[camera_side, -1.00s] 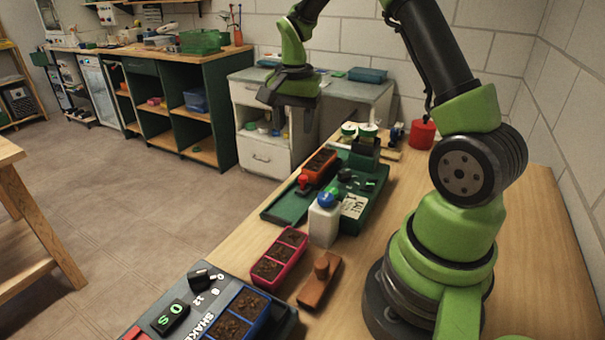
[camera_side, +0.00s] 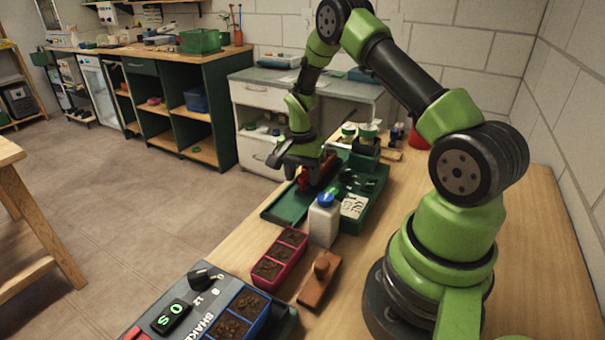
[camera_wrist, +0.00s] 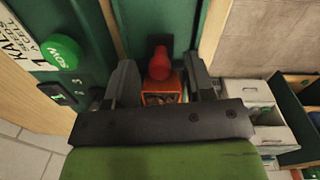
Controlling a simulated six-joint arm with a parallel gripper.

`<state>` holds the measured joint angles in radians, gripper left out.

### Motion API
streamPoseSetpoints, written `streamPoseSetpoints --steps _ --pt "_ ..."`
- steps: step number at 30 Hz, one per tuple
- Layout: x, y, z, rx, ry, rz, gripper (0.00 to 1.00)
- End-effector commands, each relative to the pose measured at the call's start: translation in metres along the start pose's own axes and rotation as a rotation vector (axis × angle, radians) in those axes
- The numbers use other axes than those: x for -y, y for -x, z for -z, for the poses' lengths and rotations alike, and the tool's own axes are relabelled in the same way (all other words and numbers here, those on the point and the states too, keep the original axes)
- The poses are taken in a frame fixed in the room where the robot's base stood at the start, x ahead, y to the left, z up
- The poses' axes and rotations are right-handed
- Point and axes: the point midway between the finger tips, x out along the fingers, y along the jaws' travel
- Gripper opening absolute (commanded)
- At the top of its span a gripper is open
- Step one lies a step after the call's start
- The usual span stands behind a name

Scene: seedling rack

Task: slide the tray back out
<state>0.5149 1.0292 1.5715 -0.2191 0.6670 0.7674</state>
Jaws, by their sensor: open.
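The red-orange tray (camera_wrist: 162,88) with dark soil sits on the green station (camera_side: 287,206), mostly hidden by my gripper in the side view. A red knob (camera_wrist: 159,65) stands at its near end. My gripper (camera_wrist: 162,75) is open and low over the tray, with one finger on each side of the knob. The fingers look apart from the knob in the wrist view. A green round button marked SOW (camera_wrist: 62,53) is on the station to the left of the gripper.
A white bottle with a blue cap (camera_side: 323,222) stands close to the station's near side. A crimson soil tray (camera_side: 279,256), a brown wooden block with a knob (camera_side: 319,282) and a grey shaker machine (camera_side: 196,300) are nearer the camera.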

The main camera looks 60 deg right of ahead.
Motion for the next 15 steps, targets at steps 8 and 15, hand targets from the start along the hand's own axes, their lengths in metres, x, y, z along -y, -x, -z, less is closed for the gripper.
streamPoseSetpoints --steps 8,15 --pt "0.0001 -0.0009 0.0001 0.000 0.000 0.001 0.44" --pt "0.0002 -0.0007 0.0000 0.000 0.000 0.001 0.00"
